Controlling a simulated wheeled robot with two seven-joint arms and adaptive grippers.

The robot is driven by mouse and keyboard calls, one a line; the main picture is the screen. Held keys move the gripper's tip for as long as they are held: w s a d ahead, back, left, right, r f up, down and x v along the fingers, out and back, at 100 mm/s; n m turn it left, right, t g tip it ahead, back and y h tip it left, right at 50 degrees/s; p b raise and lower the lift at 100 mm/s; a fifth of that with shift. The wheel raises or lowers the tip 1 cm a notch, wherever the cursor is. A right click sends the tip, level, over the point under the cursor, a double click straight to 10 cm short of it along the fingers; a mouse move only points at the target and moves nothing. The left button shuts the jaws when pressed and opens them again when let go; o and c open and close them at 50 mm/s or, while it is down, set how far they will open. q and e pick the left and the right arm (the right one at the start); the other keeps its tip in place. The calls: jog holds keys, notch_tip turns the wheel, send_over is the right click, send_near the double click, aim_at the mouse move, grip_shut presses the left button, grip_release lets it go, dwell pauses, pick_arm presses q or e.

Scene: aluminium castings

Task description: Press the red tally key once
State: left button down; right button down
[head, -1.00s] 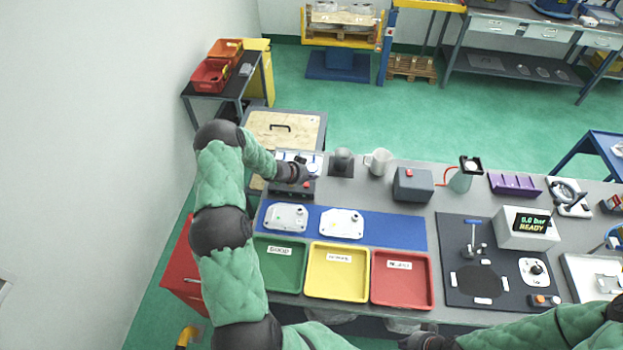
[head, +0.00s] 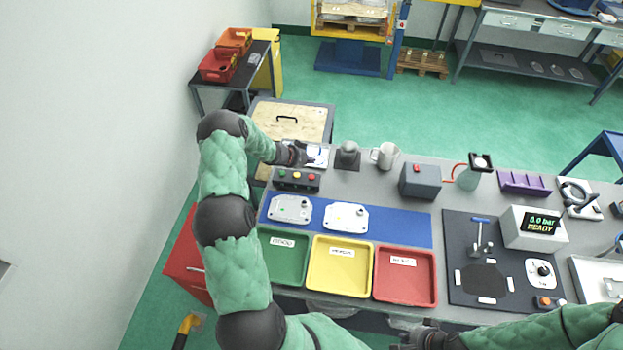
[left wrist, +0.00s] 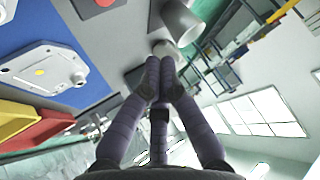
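The tally box (head: 296,183) is a dark box behind the left end of the blue mat, with a green, a yellow and a red key in a row. The red tally key (head: 312,177) is the rightmost and is uncovered in the head view. My left gripper (head: 304,154) is just behind the box in the picture, apart from the keys. In the left wrist view its fingers (left wrist: 160,65) are together with nothing seen between them. My right gripper (head: 420,336) is at the front edge of the bench, partly cut off; its fingers are unclear.
Two castings (head: 346,217) lie on the blue mat (head: 400,229). Green, yellow and red trays (head: 405,299) stand in front. A grey cup (head: 385,155), a dark stand (head: 347,156) and a grey box with a red button (head: 420,181) are right of my left gripper.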

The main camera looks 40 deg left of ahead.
pick_arm(q)
jog(key=b, duration=0.5)
send_over(310, 178)
notch_tip(310, 178, down, 6)
jog(key=shift+f, duration=0.2)
jog(key=shift+a+f, duration=0.1)
jog(key=shift+f, duration=0.4)
jog(key=shift+f+b, duration=0.1)
jog(key=shift+b, duration=0.2)
dwell(0.3)
jog(key=shift+f, duration=0.3)
jog(key=shift+f+b, duration=0.4)
jog(key=shift+f, duration=0.1)
dwell(0.8)
dwell(0.3)
jog(key=shift+r+p, duration=0.9)
jog(key=shift+r, duration=0.05)
